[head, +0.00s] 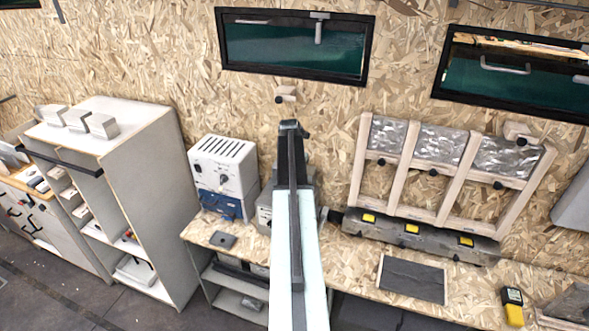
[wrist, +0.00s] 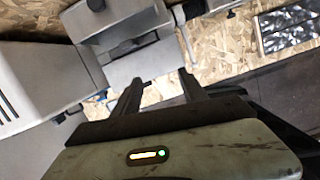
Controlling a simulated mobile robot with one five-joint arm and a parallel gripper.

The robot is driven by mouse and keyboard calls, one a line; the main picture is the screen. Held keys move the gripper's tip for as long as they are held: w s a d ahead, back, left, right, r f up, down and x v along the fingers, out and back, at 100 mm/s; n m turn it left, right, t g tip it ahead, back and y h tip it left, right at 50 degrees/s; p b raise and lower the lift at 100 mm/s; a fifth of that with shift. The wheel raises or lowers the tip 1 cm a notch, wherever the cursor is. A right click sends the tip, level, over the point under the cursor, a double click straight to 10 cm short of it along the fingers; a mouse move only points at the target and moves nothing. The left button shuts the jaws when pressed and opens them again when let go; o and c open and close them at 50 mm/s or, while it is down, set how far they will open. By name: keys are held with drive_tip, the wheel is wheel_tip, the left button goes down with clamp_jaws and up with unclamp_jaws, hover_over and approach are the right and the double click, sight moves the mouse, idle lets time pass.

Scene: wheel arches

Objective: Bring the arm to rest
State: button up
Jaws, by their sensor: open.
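My arm (head: 296,250) reaches forward in the head view, over the front edge of the bench, toward the back wall. In the wrist view my gripper (wrist: 166,84) shows two dark fingers spread apart with nothing between them. Beyond the fingers is a grey box-shaped machine (wrist: 127,45); whether the fingertips touch it I cannot tell. In the head view the fingers cannot be made out, and the arm covers part of the same grey machine (head: 266,212).
The wooden bench (head: 365,285) runs along the wall. A white and blue box (head: 222,170) stands left of my arm, a framed rack (head: 445,165) right of it. A yellow meter (head: 512,306) lies on the bench at right. A shelf cabinet (head: 150,190) stands at left.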

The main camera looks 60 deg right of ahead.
drive_tip(key=shift+a, duration=0.1)
idle(0.4)
drive_tip(key=w+a+f+n+b, duration=0.2)
drive_tip(key=w+a+f+b, duration=0.2)
drive_tip(key=w+a, duration=0.4)
drive_tip(key=w+a+f+n+t+b, duration=0.1)
drive_tip(key=w+a+f+b, duration=0.35)
drive_tip(key=a, duration=0.45)
drive_tip(key=w+a+f+n+b, duration=0.2)
drive_tip(key=w+a+f+b, duration=0.1)
drive_tip(key=w+a, duration=0.55)
drive_tip(key=w+a+f+m+y+b, duration=0.1)
drive_tip(key=a+f+b, duration=0.25)
drive_tip(key=a, duration=0.75)
drive_tip(key=a+f+b, duration=0.3)
drive_tip(key=a+f, duration=0.1)
drive_tip(key=a, duration=0.6)
drive_tip(key=s+a+f+m+b, duration=0.2)
drive_tip(key=a, duration=0.5)
drive_tip(key=s+a+f+m+b, duration=0.1)
drive_tip(key=a+f+m+b, duration=0.15)
drive_tip(key=a, duration=0.35)
drive_tip(key=s+a+m+g+y, duration=0.1)
drive_tip(key=s+a+m, duration=0.5)
drive_tip(key=m, duration=1.2)
drive_tip(key=s, duration=0.3)
drive_tip(key=shift+a+b, duration=0.15)
drive_tip(key=shift+b, duration=0.2)
drive_tip(key=shift+f, duration=0.1)
